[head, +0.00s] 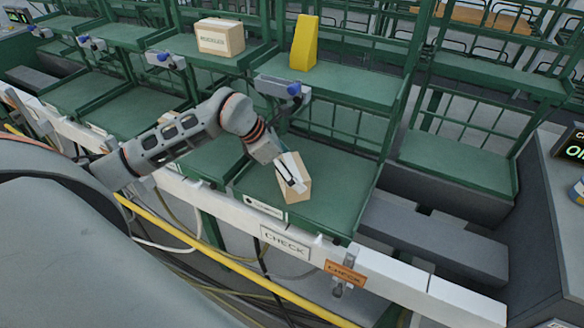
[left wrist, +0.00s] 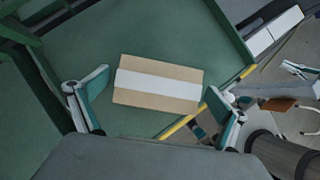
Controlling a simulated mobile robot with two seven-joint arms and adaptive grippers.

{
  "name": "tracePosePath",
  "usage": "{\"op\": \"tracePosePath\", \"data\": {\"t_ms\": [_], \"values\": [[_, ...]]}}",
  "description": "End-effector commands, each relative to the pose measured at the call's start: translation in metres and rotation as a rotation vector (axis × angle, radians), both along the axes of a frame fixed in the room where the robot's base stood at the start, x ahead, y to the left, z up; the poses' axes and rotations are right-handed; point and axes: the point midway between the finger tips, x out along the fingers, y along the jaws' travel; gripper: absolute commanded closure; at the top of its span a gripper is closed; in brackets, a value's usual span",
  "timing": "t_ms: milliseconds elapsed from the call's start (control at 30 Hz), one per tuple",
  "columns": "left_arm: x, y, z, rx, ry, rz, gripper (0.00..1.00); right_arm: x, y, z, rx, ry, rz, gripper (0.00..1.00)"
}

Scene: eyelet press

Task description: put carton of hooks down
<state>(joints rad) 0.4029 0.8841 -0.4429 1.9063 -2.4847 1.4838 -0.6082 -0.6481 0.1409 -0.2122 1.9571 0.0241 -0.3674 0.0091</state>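The carton (head: 297,188), a tan box with a white band on top, is in the green bay behind the white rail, above the CHECK sign. In the left wrist view the carton (left wrist: 158,98) appears flat over the green floor (left wrist: 165,30). My left gripper (head: 288,174) reaches down over the carton in the head view. Its fingers (left wrist: 158,104) are spread wide in the wrist view, one off each short end of the carton, with small gaps showing. The carton's underside is hidden, so its contact with the floor does not show. My right gripper is not in view.
Another labelled carton (head: 220,37) and a yellow wedge-shaped bin (head: 304,45) stand on the upper shelf. The white front rail (head: 385,284) carries a CHECK sign (head: 285,243) and an orange sign (head: 346,271). Green floor is free around the carton.

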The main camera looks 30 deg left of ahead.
Motion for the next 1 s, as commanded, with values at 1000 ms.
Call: {"op": "tracePosePath", "data": {"t_ms": [1000], "values": [[-0.048,0.043,0.103,0.001,-0.001,0.001,0.0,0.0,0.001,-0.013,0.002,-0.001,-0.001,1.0]]}}
